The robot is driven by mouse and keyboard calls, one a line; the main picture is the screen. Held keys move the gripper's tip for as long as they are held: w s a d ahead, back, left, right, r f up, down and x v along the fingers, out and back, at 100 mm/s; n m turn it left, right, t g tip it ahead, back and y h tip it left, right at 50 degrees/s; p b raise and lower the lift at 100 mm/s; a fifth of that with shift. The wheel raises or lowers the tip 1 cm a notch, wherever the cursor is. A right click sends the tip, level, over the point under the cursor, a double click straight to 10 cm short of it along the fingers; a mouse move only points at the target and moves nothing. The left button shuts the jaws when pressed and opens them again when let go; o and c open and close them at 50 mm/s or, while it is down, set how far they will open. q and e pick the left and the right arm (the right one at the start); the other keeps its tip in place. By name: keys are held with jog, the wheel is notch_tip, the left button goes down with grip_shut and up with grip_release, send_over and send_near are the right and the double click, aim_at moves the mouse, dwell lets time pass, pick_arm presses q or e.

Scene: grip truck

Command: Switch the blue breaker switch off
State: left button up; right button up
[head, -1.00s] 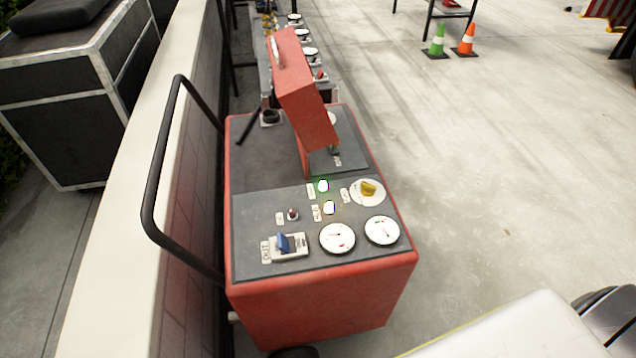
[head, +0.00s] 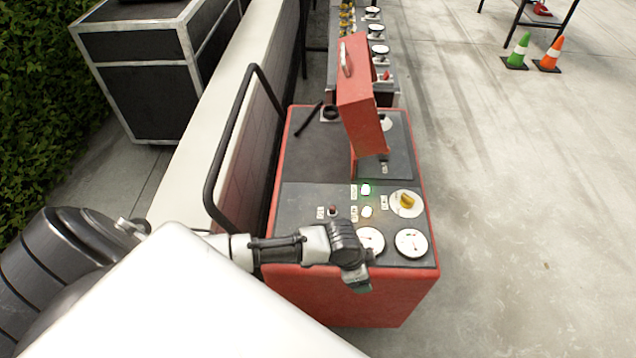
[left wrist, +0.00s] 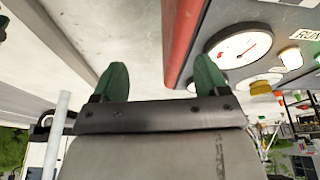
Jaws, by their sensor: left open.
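The red control box (head: 350,300) has a dark grey top panel with gauges, lights and switches. The blue breaker switch is hidden in the head view; my left arm crosses the panel's near-left part. My left gripper (head: 360,282) is at the box's near edge, in front of the white gauges. In the left wrist view its two green fingers (left wrist: 160,78) are apart with nothing between them. That view shows the red panel edge and a white gauge (left wrist: 238,46) beyond the right finger, but no blue switch. My right gripper is out of view.
A yellow knob (head: 407,201), a lit green light (head: 366,189) and a small red light (head: 333,211) are on the panel. A raised red lid-like box (head: 362,95) stands behind. A black handrail (head: 232,130) and a low wall flank the left. Open floor lies right.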

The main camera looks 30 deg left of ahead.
pick_arm(q)
jog(key=w+a+r+m+g+y+p, duration=0.15)
jog(key=a+r, duration=0.25)
jog(key=a, duration=0.4)
jog(key=w+a+r+g+y, duration=0.1)
jog(key=w+a+r+y, duration=0.2)
jog(key=a, duration=0.4)
jog(key=shift+h, duration=0.75)
notch_tip(320, 180, down, 10)
jog(key=shift+s+a+r+p, duration=0.1)
jog(key=shift+p, duration=0.2)
jog(key=shift+c, duration=0.3)
